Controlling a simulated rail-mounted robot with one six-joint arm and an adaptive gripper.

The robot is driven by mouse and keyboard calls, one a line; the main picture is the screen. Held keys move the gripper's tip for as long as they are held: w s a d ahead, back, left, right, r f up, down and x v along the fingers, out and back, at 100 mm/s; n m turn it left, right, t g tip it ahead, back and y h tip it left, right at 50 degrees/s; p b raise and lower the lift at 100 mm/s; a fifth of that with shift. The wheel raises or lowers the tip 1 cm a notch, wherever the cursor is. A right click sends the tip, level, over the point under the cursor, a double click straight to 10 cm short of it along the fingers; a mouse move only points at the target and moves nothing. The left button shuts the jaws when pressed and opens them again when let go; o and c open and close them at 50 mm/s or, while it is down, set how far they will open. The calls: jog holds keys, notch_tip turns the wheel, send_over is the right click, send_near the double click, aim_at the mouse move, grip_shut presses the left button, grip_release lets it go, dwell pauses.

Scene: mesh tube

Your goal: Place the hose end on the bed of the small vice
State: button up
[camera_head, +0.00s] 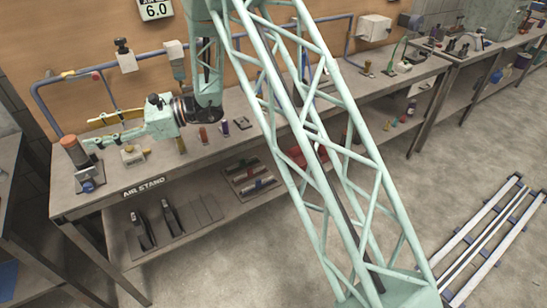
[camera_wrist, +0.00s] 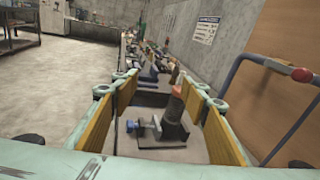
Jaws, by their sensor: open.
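My gripper (camera_head: 90,132) is open over the left end of the workbench, with nothing between its yellow-padded fingers in the head view. I cannot tell for sure which item is the hose end.
A small pale block (camera_head: 132,154) sits on the bench below my gripper. Several small coloured items (camera_head: 203,134) stand right of it. A blue pipe (camera_head: 52,112) runs along the wall behind. The lower shelf (camera_head: 200,212) holds tools. Rails (camera_head: 490,245) lie on the floor at right.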

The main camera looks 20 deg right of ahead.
jog(key=s+d+r+n+g+h, duration=0.1)
jog(key=s+d+r+n+h, duration=0.25)
jog(key=s, duration=0.55)
jog(key=s+d+r+n+g+h, duration=0.1)
jog(key=s+d+r+n+g, duration=0.2)
jog(key=s+r, duration=0.45)
jog(key=s+d+r+n+h, duration=0.25)
jog(key=s+d+n, duration=0.2)
jog(key=s, duration=0.65)
jog(key=s+d+r+n+t+h, duration=0.1)
jog(key=s+d+n+t+h, duration=0.2)
jog(key=s+d, duration=0.9)
jog(key=s+d+r+n+t+h, duration=0.2)
jog(key=s+d+n+h, duration=0.2)
jog(key=s+d+h, duration=0.3)
jog(key=s+d, duration=0.5)
jog(key=d, duration=0.6)
jog(key=shift+s+d+r+t, duration=0.2)
jog(key=shift+d+t, duration=0.1)
jog(key=shift+t, duration=0.1)
